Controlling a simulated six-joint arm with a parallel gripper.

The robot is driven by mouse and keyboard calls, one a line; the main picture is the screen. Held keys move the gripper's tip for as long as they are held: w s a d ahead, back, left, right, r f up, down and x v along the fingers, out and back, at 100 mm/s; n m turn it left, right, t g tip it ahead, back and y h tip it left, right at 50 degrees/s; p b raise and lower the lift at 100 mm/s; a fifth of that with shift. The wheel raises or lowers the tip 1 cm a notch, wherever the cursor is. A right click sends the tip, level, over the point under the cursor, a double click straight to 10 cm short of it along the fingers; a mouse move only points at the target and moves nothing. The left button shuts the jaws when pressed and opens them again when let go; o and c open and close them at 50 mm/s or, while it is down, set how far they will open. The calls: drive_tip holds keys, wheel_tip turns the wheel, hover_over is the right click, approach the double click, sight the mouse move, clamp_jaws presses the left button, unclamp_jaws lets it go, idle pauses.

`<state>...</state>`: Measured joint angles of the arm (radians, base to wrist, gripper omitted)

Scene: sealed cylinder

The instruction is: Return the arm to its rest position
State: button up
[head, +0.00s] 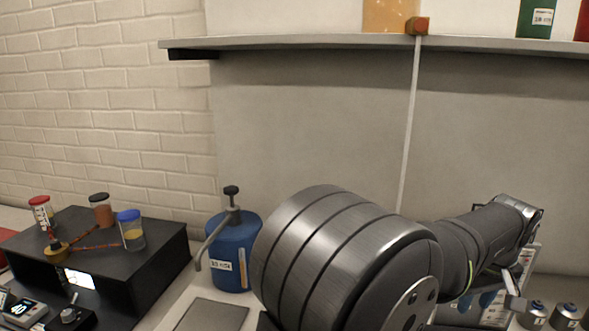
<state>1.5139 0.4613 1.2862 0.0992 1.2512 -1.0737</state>
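My own arm fills the lower middle of the head view. A thick ribbed grey joint is in front, and a narrower dark link runs from it to the right, ending in a metallic joint near the right side.
A blue pump container (231,240) stands left of my arm. A black box (160,262) at left carries several small capped vials. Silver-topped cylinders (565,316) stand at lower right, close below my arm.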

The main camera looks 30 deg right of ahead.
drive_tip(key=shift+w+d+f+h, duration=0.15)
drive_tip(key=shift+f+h, duration=0.25)
drive_tip(key=shift+f, duration=0.65)
drive_tip(key=o, duration=1.4)
drive_tip(key=shift+o, duration=0.2)
drive_tip(key=a+r+n+g+y, duration=0.1)
drive_tip(key=a+r+n+y, duration=0.1)
drive_tip(key=a+r+n, duration=1.45)
wheel_tip(320, 180, down, 7)
drive_tip(key=a+m, duration=0.1)
drive_tip(key=m, duration=0.1)
